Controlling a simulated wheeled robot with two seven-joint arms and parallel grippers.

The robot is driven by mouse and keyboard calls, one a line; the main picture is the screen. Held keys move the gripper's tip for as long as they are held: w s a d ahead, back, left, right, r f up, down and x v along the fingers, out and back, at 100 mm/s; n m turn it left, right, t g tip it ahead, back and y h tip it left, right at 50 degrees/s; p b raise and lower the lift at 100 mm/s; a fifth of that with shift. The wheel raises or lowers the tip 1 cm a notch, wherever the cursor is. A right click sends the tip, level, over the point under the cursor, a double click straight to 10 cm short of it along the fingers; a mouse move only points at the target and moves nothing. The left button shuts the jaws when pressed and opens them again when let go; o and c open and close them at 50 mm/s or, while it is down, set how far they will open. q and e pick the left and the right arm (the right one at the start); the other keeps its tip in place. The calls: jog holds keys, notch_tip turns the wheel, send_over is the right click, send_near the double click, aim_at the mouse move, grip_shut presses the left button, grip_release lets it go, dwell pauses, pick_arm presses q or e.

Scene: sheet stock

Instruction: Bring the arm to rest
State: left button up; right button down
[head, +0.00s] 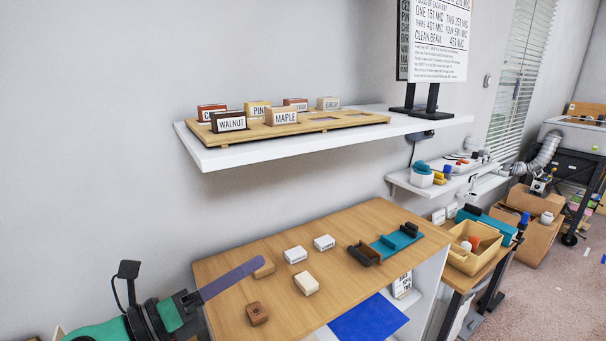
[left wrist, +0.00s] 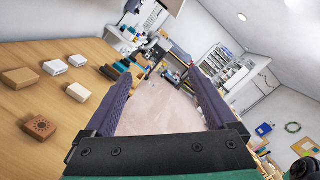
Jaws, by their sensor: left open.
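My left gripper (head: 250,268) is over the left part of the wooden table top (head: 345,220), coming in from the left edge of the head view. Its purple fingers look like one bar there. In the left wrist view the gripper (left wrist: 160,85) shows two fingers spread wide apart with nothing between them, only distant floor and room. A tan block (head: 264,270) is partly hidden behind the fingertip in the head view; I cannot tell the gap between them. My right gripper is not in view.
A brown block (head: 257,314), a cream block (head: 306,284) and two white blocks (head: 295,255) lie on the table. A dark brown holder (head: 364,254) and teal tray (head: 385,250) are farther right. Above, a white shelf (head: 215,160) carries a wooden rack (head: 355,121) of labelled blocks.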

pick_arm(q)
jog(key=w+a+n+t+y, duration=0.5)
jog(key=a+n+t+y, duration=0.35)
jog(key=n, duration=0.75)
jog(key=s+a+f+n+g+y, duration=0.2)
jog(key=a+f+n+g+y, duration=0.4)
jog(key=a+f+n+y, duration=0.55)
jog(key=s+d+f+n+g+h, duration=0.35)
jog(key=s+f+g, duration=0.25)
jog(key=s+f, duration=0.3)
jog(key=s+d+f+n+g+h, duration=0.35)
jog(key=s+f+g, duration=0.35)
jog(key=f, duration=0.5)
jog(key=s+f+y, duration=0.1)
jog(key=s+f, duration=0.1)
jog(key=f, duration=1)
jog(key=s+f, duration=0.3)
jog(key=f, duration=1)
jog(key=s+a+f, duration=0.3)
jog(key=s+f, duration=0.8)
jog(key=s, duration=0.3)
jog(key=shift+s+f+g, duration=0.3)
jog(key=shift+s+g, duration=0.1)
jog(key=shift+g, duration=0.05)
